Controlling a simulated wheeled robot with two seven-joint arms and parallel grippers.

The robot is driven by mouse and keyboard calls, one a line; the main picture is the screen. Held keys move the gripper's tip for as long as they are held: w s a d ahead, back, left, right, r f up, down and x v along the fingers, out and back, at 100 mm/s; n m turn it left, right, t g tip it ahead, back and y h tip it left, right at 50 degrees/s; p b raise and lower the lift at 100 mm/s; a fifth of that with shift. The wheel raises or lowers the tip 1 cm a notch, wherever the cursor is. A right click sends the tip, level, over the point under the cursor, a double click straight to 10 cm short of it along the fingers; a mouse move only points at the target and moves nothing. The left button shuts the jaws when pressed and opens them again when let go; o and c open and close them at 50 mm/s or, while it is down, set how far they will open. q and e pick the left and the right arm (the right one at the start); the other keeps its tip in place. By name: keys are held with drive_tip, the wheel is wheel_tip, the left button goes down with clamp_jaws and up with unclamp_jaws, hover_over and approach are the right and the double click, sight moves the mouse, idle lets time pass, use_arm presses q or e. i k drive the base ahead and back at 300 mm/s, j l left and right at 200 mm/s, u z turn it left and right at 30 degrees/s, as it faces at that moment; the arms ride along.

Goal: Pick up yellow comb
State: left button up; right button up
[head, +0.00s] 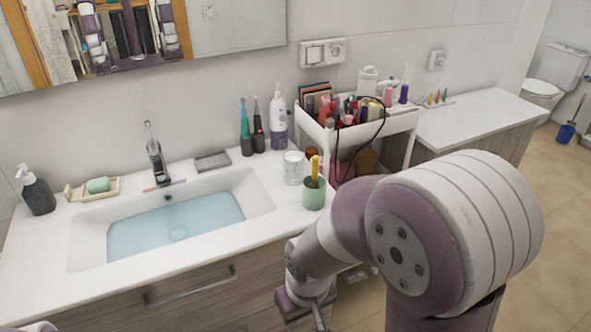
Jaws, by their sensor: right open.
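A yellow upright thing (315,167), which looks like the yellow comb, stands in a green cup (314,194) near the counter's right front edge. Its lower part is hidden inside the cup. My right gripper (305,311) is at the bottom of the picture, in front of the counter and below the cup. It is open and apart from the cup and comb. Its fingertips are partly cut off by the picture's edge. At the bottom left only a sliver of my left arm shows, and its gripper cannot be made out.
A glass jar (293,168) stands just behind the cup. A white cart (402,124) crowded with cosmetics is behind and to the right. The sink (190,222) holds water.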

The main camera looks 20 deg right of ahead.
sight(315, 185)
drive_tip(key=l+u, duration=0.1)
drive_tip(key=u, duration=0.3)
drive_tip(key=l+u, duration=0.1)
drive_tip(key=u, duration=0.3)
drive_tip(key=l+u, duration=0.1)
drive_tip(key=u, duration=0.3)
drive_tip(key=l+u, duration=0.15)
drive_tip(key=u, duration=0.25)
drive_tip(key=k+l+u, duration=0.4)
drive_tip(key=l, duration=0.4)
drive_tip(key=k+l+u, duration=0.4)
drive_tip(key=l, duration=0.35)
drive_tip(key=k+l+u, duration=0.45)
drive_tip(key=k+l, duration=0.05)
drive_tip(key=l, duration=0.1)
